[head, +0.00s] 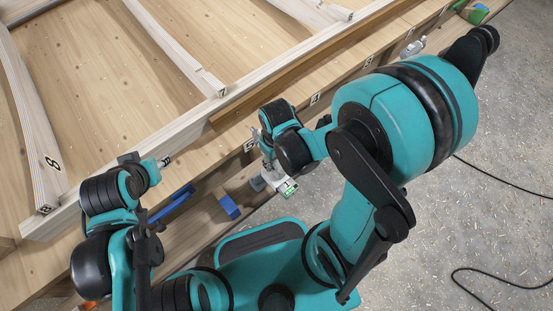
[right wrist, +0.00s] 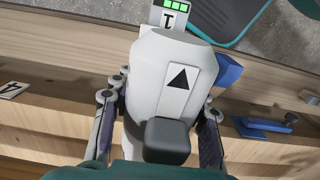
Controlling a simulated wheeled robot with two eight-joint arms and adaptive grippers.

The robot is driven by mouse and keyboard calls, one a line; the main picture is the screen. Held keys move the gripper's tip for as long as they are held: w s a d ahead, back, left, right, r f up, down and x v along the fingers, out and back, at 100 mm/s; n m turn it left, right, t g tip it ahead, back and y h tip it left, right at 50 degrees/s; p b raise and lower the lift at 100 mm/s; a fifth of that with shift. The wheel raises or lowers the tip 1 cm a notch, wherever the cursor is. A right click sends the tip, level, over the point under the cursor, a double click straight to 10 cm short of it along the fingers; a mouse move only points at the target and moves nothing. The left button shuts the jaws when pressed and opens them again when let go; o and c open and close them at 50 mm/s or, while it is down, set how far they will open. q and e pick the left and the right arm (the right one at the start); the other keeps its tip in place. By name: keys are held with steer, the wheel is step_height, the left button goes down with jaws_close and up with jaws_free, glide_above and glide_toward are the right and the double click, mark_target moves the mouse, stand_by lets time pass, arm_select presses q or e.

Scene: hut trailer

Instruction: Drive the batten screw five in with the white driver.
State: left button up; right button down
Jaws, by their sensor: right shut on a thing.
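The white driver (head: 283,184) is in my right gripper (right wrist: 158,108), whose two fingers close on either side of its white body (right wrist: 185,65). A black triangle marks the body, and green lights show at its end. The driver is beside the label 5 (head: 249,146) on the bench edge; the arm hides much of it in the head view. A brown batten (head: 270,89) lies along the frame. Screw five and the driver's tip cannot be made out. My left gripper (head: 165,161) is over the pale timber at the left, with nothing seen in it; its finger opening is unclear.
A blue clamp-like tool (head: 172,204) and a blue block (head: 229,206) lie on the lower ledge. Labels 4 (head: 315,98) and 3 (head: 368,60) continue along the edge. A grey-white tool (head: 413,47) and a green item (head: 475,13) lie farther off. Cables cross the floor.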

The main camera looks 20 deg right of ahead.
steer(key=shift+w+a, duration=0.3)
steer(key=shift+w, duration=0.55)
steer(key=shift+w+a, duration=0.35)
steer(key=shift+w, duration=0.55)
steer(key=shift+w+a, duration=0.3)
steer(key=shift+w, duration=0.55)
steer(key=shift+w+a+b, duration=0.1)
steer(key=shift+w+b, duration=0.1)
steer(key=shift+b, duration=0.1)
steer(key=shift+w+a, duration=0.1)
steer(key=shift+w, duration=0.25)
steer(key=shift+w+a, duration=0.3)
steer(key=shift+w, duration=0.5)
stand_by(0.7)
steer(key=s+d, duration=0.4)
steer(key=d, duration=0.5)
steer(key=shift+b, duration=0.35)
steer(key=shift+s+r, duration=0.1)
stand_by(0.9)
